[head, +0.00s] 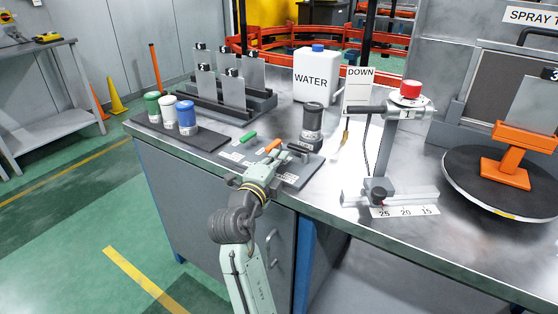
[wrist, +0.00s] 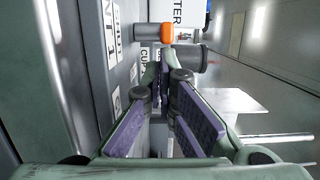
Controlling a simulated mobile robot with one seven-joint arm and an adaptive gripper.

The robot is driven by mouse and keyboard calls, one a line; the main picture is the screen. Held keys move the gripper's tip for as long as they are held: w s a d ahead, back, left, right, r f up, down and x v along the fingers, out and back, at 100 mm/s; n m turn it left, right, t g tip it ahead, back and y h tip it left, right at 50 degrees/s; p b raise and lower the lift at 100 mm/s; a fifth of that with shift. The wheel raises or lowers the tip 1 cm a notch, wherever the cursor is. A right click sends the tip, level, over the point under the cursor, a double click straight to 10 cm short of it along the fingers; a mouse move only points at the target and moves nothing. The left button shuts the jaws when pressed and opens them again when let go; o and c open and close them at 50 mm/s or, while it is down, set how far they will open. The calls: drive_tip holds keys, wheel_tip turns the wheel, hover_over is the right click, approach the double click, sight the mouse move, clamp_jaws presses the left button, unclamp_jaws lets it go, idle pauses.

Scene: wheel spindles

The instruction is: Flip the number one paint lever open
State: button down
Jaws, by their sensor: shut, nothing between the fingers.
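A flat grey lever panel (head: 300,176) lies near the front edge of the bench, with white label plates on it. A green lever handle (head: 248,138) lies at its far left. An orange lever handle (head: 272,146) is nearer my gripper, and also shows in the wrist view (wrist: 150,32). My gripper (head: 286,157) is low over the panel, just in front of the orange handle. Its fingers are shut with nothing between them. In the wrist view the fingertips (wrist: 166,72) point toward the orange handle. A label plate (wrist: 109,22) there ends in "NT 1". I cannot tell which lever it marks.
A dark cup (head: 312,125) stands just behind the panel, close to my gripper. Green, white and blue containers (head: 186,117) stand on a mat at the left. A water jug (head: 316,75) is behind. A gauge stand (head: 388,170) is at the right.

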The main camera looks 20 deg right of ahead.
sight(253, 158)
drive_tip(key=shift+w+a+m+g+h+b, duration=0.2)
drive_tip(key=shift+a+m+g+h+b, duration=0.2)
drive_tip(key=shift+m+g+h+b, duration=0.25)
drive_tip(key=g+h+b, duration=0.1)
drive_tip(key=a+m+g+b, duration=0.1)
drive_tip(key=shift+w+a+f+m+h+b, duration=0.1)
drive_tip(key=shift+w+f+m+h+b, duration=0.15)
drive_tip(key=shift+w+h+b, duration=0.15)
drive_tip(key=m+g+h+b, duration=0.1)
drive_tip(key=b, duration=0.1)
drive_tip(key=w+a+m+g+b, duration=0.1)
drive_tip(key=g+b, duration=0.1)
drive_tip(key=shift+a+f+m+g+h, duration=0.15)
drive_tip(key=shift+m+g+h, duration=0.1)
drive_tip(key=shift+m+h, duration=0.1)
drive_tip(key=shift+w+a+b, duration=0.1)
drive_tip(key=shift+w+b, duration=0.05)
drive_tip(key=shift+b, duration=0.85)
drive_tip(key=w+b, duration=0.1)
drive_tip(key=b, duration=0.1)
drive_tip(key=w+a+b, duration=0.1)
drive_tip(key=b, duration=0.1)
drive_tip(key=shift+b, duration=0.3)
drive_tip(key=shift+w+a+r+b, duration=0.1)
drive_tip(key=shift+w+r+b, duration=0.1)
drive_tip(key=shift+w+b, duration=0.45)
drive_tip(key=shift+w+a+r+b, duration=0.15)
drive_tip(key=shift+w+b, duration=0.2)
drive_tip(key=shift+b, duration=0.45)
drive_tip(key=shift+w+d, duration=0.1)
